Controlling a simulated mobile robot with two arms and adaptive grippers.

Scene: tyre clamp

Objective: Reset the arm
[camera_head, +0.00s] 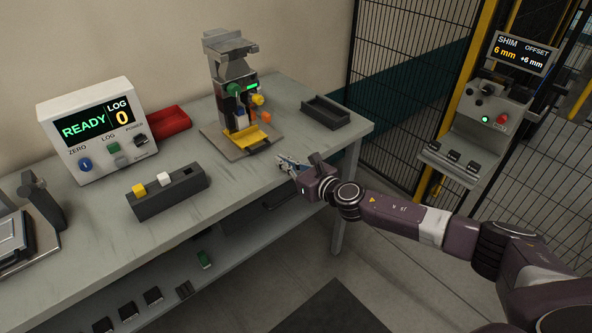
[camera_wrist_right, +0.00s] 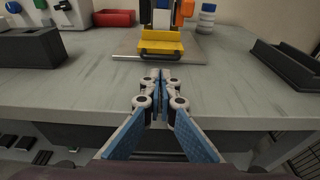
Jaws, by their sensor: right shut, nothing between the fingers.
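My right arm reaches in from the right in the head view. Its gripper (camera_head: 285,164) is at the front edge of the workbench (camera_head: 90,219), in front of a press-like fixture (camera_head: 232,75) with a yellow tray (camera_head: 248,138). In the right wrist view the gripper (camera_wrist_right: 161,74) points at the yellow tray (camera_wrist_right: 161,42), with a stretch of bare bench between them. Its fingers are together and hold nothing. My left gripper is not in view.
A grey block (camera_head: 168,194) with a yellow and a white piece, a READY display box (camera_head: 95,130), a red bin (camera_head: 166,122) and a dark open tray (camera_head: 325,112) stand on the bench. A control stand (camera_head: 478,130) and black mesh fence are at right.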

